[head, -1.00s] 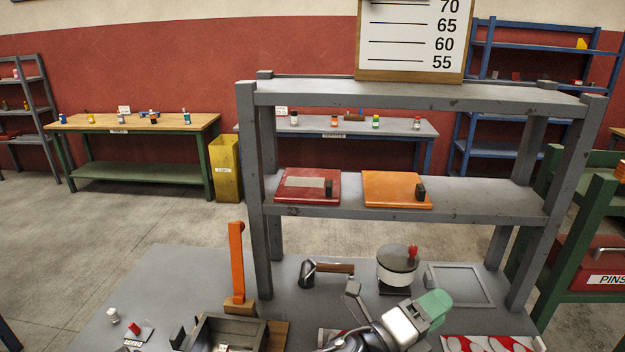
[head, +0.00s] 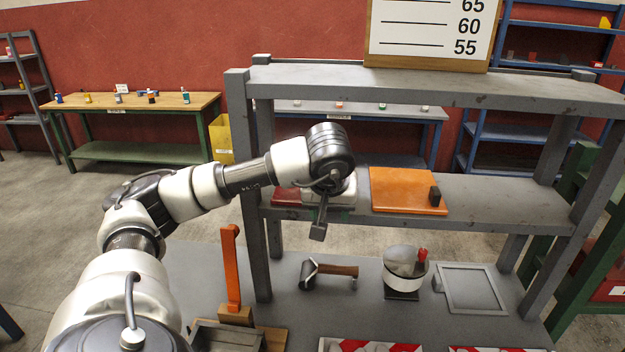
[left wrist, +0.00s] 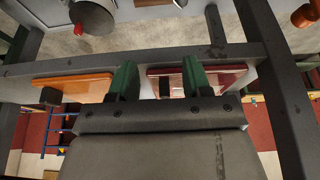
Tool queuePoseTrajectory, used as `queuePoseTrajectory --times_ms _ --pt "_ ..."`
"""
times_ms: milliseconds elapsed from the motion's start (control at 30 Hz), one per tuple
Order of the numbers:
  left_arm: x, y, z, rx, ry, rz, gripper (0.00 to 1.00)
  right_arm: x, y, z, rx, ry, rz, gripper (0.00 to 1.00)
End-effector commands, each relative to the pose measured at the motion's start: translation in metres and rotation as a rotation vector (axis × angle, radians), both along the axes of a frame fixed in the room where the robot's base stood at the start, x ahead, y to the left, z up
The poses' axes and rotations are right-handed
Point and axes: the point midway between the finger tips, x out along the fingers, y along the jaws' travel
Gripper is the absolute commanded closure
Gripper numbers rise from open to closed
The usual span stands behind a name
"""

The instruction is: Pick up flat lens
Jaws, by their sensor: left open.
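No object is plainly recognisable as a flat lens. A red board (head: 286,197) lies on the middle shelf and is largely hidden behind my left arm. An orange board (head: 400,192) with a dark knob lies to its right. My left gripper (head: 333,208) is at the middle shelf, in front of the red board. In the left wrist view its green fingers (left wrist: 160,80) are apart, with nothing seen held between them. There the red board (left wrist: 225,78) shows behind the right finger and the orange board (left wrist: 75,88) on the left. My right gripper is not in view.
The grey shelf's posts (head: 262,275) and top board (head: 430,88) surround the middle shelf.

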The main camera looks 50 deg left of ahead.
Motion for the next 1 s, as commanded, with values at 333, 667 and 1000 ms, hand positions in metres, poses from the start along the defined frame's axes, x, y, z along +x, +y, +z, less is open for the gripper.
queuePoseTrajectory --times_ms 333,667,1000 --pt "0.043 0.039 0.005 0.008 0.005 0.006 0.51 -0.003 -0.009 0.029 -0.013 0.004 0.003 0.46" --pt "0.064 0.056 0.003 0.007 0.004 0.004 0.51 -0.003 -0.011 0.041 -0.015 0.005 0.004 0.46" --pt "0.092 0.08 -0.005 0.009 0.007 0.001 0.51 -0.003 -0.009 0.067 -0.012 0.005 0.003 0.46"
